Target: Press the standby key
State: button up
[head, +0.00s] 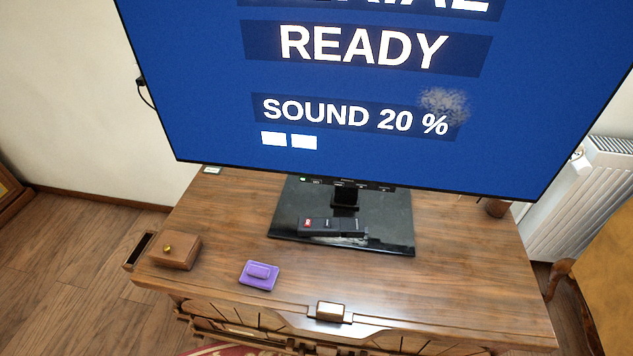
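A small black control unit (334,228) lies on the glossy black foot of the television. A red key (307,223) sits at its left end, with darker keys to the right. The marks on the keys are too small to read, so I cannot confirm which is the standby key. The television screen (330,80) is lit blue and shows "READY" and "SOUND 20 %". Its lower bezel (345,183) carries a row of small marks and a green light at the left. My gripper is not in view.
The wooden cabinet (470,270) bears the television foot (390,225). A brown box with a brass knob (175,251) and a purple block (259,275) stand at the front left. A small brown box (330,311) sits at the front edge. A radiator (590,180) is at the right.

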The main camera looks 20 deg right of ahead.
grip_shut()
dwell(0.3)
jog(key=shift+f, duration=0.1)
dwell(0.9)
